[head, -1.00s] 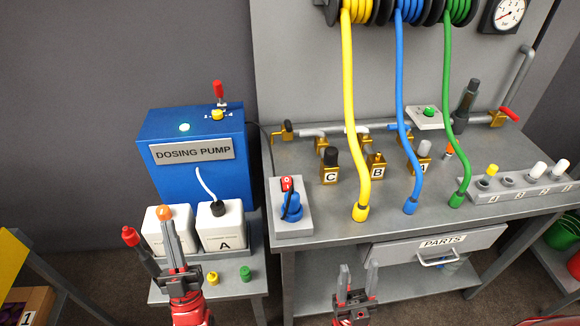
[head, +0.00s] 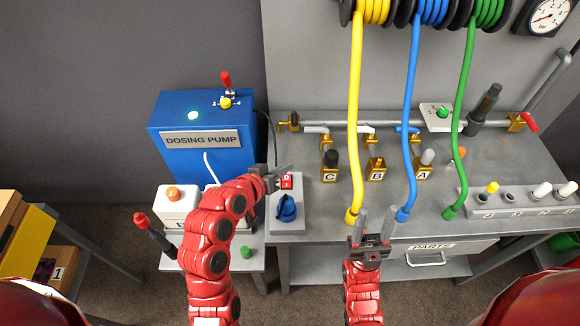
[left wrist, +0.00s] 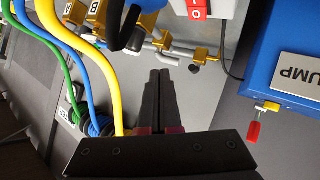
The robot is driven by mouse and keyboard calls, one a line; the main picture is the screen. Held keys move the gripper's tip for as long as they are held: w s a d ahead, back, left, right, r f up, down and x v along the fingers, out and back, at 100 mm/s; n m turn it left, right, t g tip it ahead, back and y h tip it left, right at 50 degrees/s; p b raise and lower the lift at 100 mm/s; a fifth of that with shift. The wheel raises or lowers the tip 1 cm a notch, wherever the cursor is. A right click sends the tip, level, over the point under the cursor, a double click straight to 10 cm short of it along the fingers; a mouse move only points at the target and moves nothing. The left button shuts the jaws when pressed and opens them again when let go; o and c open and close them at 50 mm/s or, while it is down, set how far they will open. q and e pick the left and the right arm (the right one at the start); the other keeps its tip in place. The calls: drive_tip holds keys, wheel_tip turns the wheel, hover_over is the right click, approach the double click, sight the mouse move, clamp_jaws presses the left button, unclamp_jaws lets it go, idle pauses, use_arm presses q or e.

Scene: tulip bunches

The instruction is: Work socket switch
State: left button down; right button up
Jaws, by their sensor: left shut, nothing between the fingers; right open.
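The red rocker switch (head: 287,181) sits on the grey socket box (head: 288,222), at the bench's left end. A blue plug (head: 287,209) is in the socket in front of it. My left gripper (head: 286,168) is shut and empty, with its fingers close beside the switch; contact cannot be told. In the left wrist view the shut fingers (left wrist: 160,75) point up, and the red switch (left wrist: 196,10), with white marks, is at the top edge. My right gripper (head: 376,215) is open and empty by the bench's front edge, near the yellow and blue hose ends.
The blue dosing pump (head: 205,150) stands left, its round light (head: 193,115) glowing pale. Yellow (head: 355,120), blue (head: 410,120) and green (head: 463,120) hoses hang over the bench. Brass valves (head: 329,172) stand behind. My left arm partly hides the pump's canisters.

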sight(284, 183)
use_arm(q)
drive_tip(key=shift+s, duration=0.1)
drive_tip(key=shift+f, duration=0.1)
drive_tip(key=w+f+b, duration=0.1)
drive_tip(key=f, duration=0.1)
drive_tip(key=w+f+b, duration=0.1)
drive_tip(key=f, duration=0.2)
drive_tip(key=w+f+b, duration=0.1)
drive_tip(key=f+b, duration=0.1)
drive_tip(key=shift+f, duration=0.25)
drive_tip(key=shift+w+f+b, duration=0.2)
drive_tip(key=shift+f+b, duration=0.05)
drive_tip(key=shift+b, duration=0.05)
idle(1.8)
drive_tip(key=shift+w+f+b, duration=0.15)
drive_tip(key=shift+f+b, duration=0.2)
drive_tip(key=shift+b, duration=0.2)
drive_tip(key=shift+w+f+b, duration=0.15)
drive_tip(key=shift+f+b, duration=0.25)
idle(0.5)
drive_tip(key=shift+r, duration=0.1)
drive_tip(key=shift+s+r+p, duration=0.3)
drive_tip(key=shift+s+r, duration=0.05)
drive_tip(key=shift+r, duration=0.4)
